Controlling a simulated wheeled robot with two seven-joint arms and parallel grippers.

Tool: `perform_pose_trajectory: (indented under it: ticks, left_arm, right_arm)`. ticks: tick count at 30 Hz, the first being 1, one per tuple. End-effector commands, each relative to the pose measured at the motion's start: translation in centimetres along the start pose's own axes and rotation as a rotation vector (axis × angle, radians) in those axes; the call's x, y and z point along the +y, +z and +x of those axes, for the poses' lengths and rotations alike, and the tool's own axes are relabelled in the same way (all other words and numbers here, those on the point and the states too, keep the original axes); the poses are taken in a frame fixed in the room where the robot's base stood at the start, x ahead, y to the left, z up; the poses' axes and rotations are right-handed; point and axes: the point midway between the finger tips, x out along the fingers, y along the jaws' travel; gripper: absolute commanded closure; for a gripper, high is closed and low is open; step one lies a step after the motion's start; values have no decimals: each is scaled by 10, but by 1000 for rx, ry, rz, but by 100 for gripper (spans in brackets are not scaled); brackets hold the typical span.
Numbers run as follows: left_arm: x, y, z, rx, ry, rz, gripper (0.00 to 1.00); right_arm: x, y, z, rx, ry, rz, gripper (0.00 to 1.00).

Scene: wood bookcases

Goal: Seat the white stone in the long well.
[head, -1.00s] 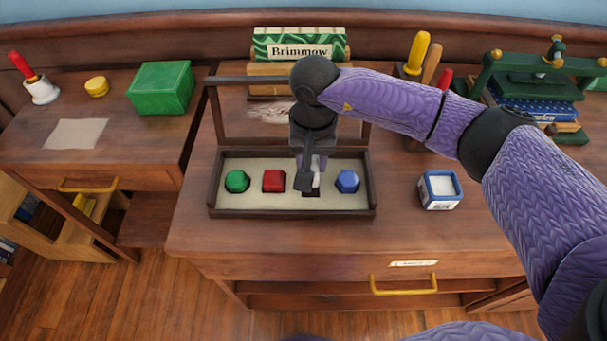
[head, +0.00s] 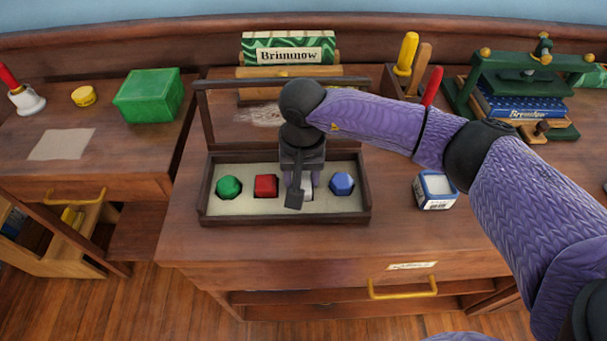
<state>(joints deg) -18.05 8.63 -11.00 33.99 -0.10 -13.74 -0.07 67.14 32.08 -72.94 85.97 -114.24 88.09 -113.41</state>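The dark wooden tray (head: 285,219) has a pale sandy bed with a row of stones: a green one (head: 228,187), a red one (head: 266,186) and a blue one (head: 342,184). The white stone (head: 308,188) is at the long well, between the red and blue stones. My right gripper (head: 300,190) points down over it, its dark finger covering the stone's left part. The well's edges are mostly hidden, so I cannot tell if the stone lies flush. The finger gap is too hidden to judge. My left gripper is out of view.
A raised wooden bar (head: 225,84) runs behind the tray. A blue-and-white box (head: 435,190) stands to the right. A green book press (head: 525,95), upright tools (head: 406,53) and a green box (head: 148,96) stand further back. The desk front is clear.

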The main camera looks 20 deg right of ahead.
Motion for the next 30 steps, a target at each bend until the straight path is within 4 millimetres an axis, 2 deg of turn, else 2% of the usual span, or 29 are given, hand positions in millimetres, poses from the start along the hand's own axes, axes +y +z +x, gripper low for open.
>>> perform_pose_trajectory:
  ticks: [1, 13, 17, 24, 27, 30]
  left_arm:
    - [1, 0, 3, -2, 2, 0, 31]
    - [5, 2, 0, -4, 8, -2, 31]
    - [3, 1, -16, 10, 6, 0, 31]
    - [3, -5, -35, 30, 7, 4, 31]
    - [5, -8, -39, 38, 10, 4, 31]
    - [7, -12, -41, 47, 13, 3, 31]
  right_arm:
    - [5, 6, 14, -24, 20, 0, 26]
    - [6, 6, 11, -25, 25, 1, 26]
    - [6, 4, -16, -20, 24, 1, 26]
    - [3, 2, -90, -14, 18, -1, 26]
    - [2, 2, -110, -15, 18, -1, 26]
    - [2, 2, -121, -16, 17, -1, 26]
